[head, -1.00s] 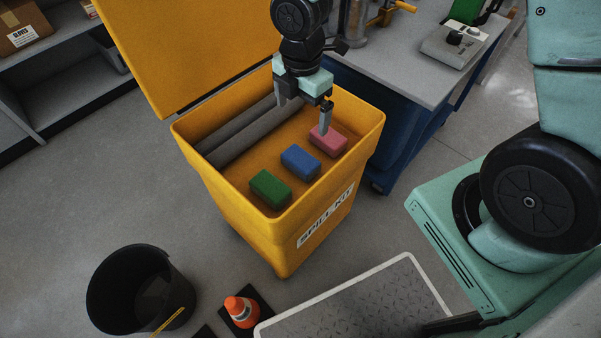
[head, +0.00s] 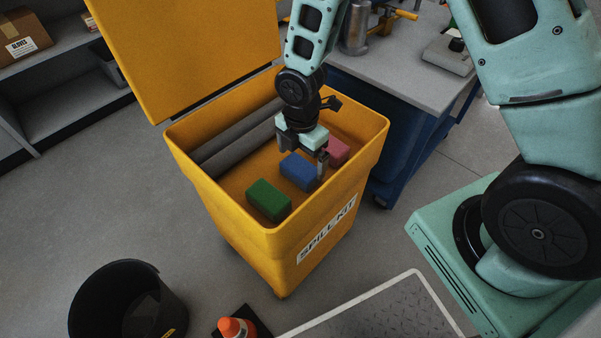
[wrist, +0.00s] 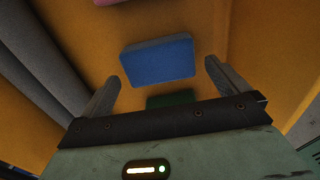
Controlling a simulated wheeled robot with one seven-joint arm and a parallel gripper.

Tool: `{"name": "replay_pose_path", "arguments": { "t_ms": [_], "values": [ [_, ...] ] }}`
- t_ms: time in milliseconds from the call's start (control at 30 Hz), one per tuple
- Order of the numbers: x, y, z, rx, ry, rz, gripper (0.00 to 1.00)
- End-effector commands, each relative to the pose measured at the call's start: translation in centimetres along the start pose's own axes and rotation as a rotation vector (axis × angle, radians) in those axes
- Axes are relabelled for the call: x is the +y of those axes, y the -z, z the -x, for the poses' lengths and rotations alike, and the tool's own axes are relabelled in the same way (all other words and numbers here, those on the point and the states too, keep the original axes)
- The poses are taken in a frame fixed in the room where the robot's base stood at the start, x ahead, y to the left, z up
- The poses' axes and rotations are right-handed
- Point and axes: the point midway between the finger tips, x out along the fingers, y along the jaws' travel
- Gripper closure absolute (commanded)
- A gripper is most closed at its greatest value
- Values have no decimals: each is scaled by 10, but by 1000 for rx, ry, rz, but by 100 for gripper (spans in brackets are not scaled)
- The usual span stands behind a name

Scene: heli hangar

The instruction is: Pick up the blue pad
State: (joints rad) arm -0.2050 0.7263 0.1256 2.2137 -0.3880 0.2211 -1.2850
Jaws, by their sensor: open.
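The blue pad (head: 298,171) lies in the yellow spill kit bin (head: 180,150), between the green pad (head: 268,200) and the pink pad (head: 339,151). My gripper (head: 303,165) is open and empty, low inside the bin at the blue pad, with one finger in front of the pad's right end. In the wrist view the blue pad (wrist: 158,61) shows ahead of my gripper (wrist: 162,82), roughly centred between the two spread fingers. The green pad is mostly hidden behind the gripper body there. No contact with the blue pad is visible.
Grey rolls (head: 235,140) lie along the bin's back left side. The open lid (head: 190,50) stands behind them. A blue cart (head: 400,145) is close on the right. A black bucket (head: 125,300) and an orange cone (head: 233,328) stand on the floor in front.

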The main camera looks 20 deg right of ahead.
Motion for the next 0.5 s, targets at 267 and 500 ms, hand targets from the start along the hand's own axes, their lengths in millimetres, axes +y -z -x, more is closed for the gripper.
{"name": "replay_pose_path", "arguments": {
  "t_ms": [267, 500],
  "values": [
    [2, 1, -42, 0, 2, 0, 0],
    [2, 1, -45, 0, 0, 0, 0]
  ]
}}
